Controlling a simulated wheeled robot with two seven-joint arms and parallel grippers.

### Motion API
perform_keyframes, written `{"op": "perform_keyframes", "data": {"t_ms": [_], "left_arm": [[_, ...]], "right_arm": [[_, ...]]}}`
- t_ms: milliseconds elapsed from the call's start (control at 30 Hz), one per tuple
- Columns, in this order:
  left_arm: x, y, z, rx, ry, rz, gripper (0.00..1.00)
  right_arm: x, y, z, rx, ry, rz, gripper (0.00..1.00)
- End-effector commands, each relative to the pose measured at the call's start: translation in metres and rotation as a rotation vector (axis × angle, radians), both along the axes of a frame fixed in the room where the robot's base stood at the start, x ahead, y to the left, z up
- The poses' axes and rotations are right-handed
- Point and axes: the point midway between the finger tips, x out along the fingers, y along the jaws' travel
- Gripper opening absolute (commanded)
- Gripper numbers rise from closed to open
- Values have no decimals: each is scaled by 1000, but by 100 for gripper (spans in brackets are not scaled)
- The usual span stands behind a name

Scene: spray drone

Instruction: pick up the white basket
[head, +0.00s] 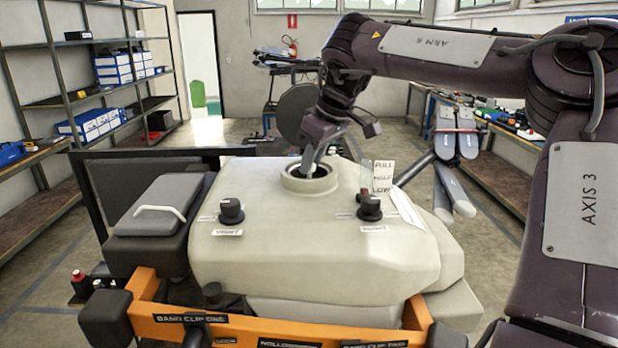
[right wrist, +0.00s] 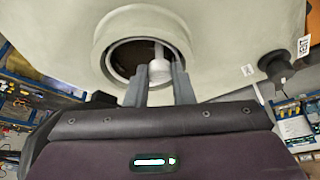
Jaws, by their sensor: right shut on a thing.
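My right gripper (head: 310,163) reaches down from above into the round opening on top of the pale spray tank (head: 300,245). In the right wrist view its fingers (right wrist: 160,80) stand on either side of a white upright post, the part of the white basket (right wrist: 158,70) that shows, and are shut on it. The post is inside the opening's raised rim (right wrist: 103,50). The rest of the basket is hidden, and the inside of the opening is dark. My left gripper is not in view.
Two black knobs (head: 231,211) (head: 369,208) stick up from the tank top. A sign card (head: 382,177) stands right of the opening. A grey box (head: 160,205) is at left, and an orange frame (head: 270,325) is in front. Drone arms (head: 456,190) lie behind right.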

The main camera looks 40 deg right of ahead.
Motion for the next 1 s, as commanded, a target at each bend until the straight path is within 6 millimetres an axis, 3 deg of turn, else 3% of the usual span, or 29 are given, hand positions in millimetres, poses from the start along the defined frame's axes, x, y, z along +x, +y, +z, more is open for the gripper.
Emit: {"op": "perform_keyframes", "data": {"t_ms": [467, 700, 800, 1000], "left_arm": [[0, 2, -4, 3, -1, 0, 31], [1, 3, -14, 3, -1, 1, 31], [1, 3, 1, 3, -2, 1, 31], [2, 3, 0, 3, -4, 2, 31]], "right_arm": [[1, -1, 10, -4, -1, -2, 0], [1, 0, 51, -6, -3, -3, 0], [1, 0, 80, -3, -2, -2, 0], [3, -1, 93, -6, -4, -3, 0]]}}
